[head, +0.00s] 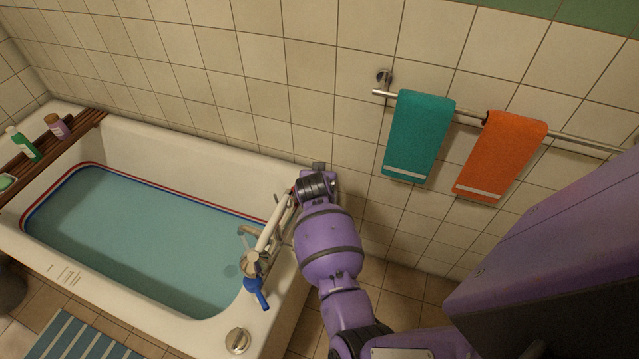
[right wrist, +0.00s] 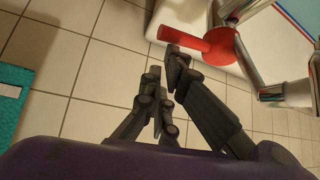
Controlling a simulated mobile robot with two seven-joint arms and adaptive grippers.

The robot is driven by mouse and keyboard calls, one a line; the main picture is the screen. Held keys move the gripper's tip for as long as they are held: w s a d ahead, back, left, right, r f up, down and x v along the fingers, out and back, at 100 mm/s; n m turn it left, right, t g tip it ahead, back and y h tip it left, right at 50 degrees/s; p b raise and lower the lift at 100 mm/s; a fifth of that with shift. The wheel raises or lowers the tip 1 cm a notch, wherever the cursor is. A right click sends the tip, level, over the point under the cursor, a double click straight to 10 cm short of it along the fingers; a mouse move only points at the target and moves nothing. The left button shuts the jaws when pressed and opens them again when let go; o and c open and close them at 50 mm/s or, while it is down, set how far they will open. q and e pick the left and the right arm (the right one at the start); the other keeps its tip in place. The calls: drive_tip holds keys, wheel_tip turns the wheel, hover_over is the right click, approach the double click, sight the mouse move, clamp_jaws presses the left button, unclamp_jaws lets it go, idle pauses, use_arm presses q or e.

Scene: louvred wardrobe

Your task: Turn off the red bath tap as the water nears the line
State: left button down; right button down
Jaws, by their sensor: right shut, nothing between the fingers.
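The red tap (right wrist: 205,44) is a stubby red lever on a chrome body, clear in the right wrist view; in the head view my right arm mostly hides it. My right gripper (right wrist: 165,65) is shut and empty, with one fingertip close beside the lever's free end; I cannot tell if they touch. In the head view my wrist hides the fingers. Blue-green water (head: 140,235) fills much of the bath (head: 180,150). Its surface lies close under the blue line, with the red line (head: 150,180) just above. The blue tap lever (head: 257,292) points toward the near rim. My left gripper is out of view.
A chrome spout (head: 248,232) and a white hand shower (head: 272,222) stand beside my right wrist. A wooden rack (head: 40,160) with bottles crosses the bath's far left. Teal (head: 420,135) and orange (head: 502,155) towels hang on the wall rail. Tiled floor is clear below my gripper.

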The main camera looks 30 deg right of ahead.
drive_tip(key=v, duration=1)
drive_tip(key=shift+s+r, duration=0.2)
drive_tip(key=shift+r, duration=0.1)
drive_tip(key=shift+a, duration=0.15)
